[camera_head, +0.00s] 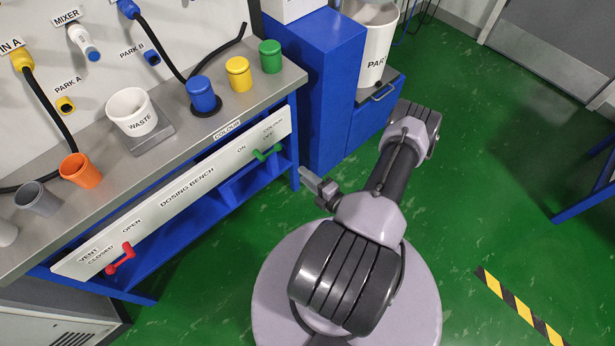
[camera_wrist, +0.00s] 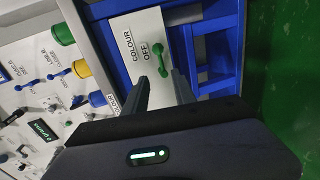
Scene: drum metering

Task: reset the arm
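My arm reaches out from my round base on the green floor, in the lower middle of the head view. My gripper (camera_head: 313,181) is in front of the right end of the dosing bench (camera_head: 190,188), apart from it. In the wrist view my gripper (camera_wrist: 162,80) shows two dark fingers with a gap between them, and nothing is held. A green lever (camera_head: 266,153) on the bench's front panel is marked COLOUR, ON and OFF. It also shows in the wrist view as a green handle (camera_wrist: 160,58) beyond the fingertips.
A red lever (camera_head: 120,258) sits at the panel's left. The bench top holds a white WASTE cup (camera_head: 132,110) and orange (camera_head: 81,170), blue (camera_head: 201,94), yellow (camera_head: 239,73) and green (camera_head: 271,56) containers. A blue cabinet (camera_head: 318,80) stands behind my arm.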

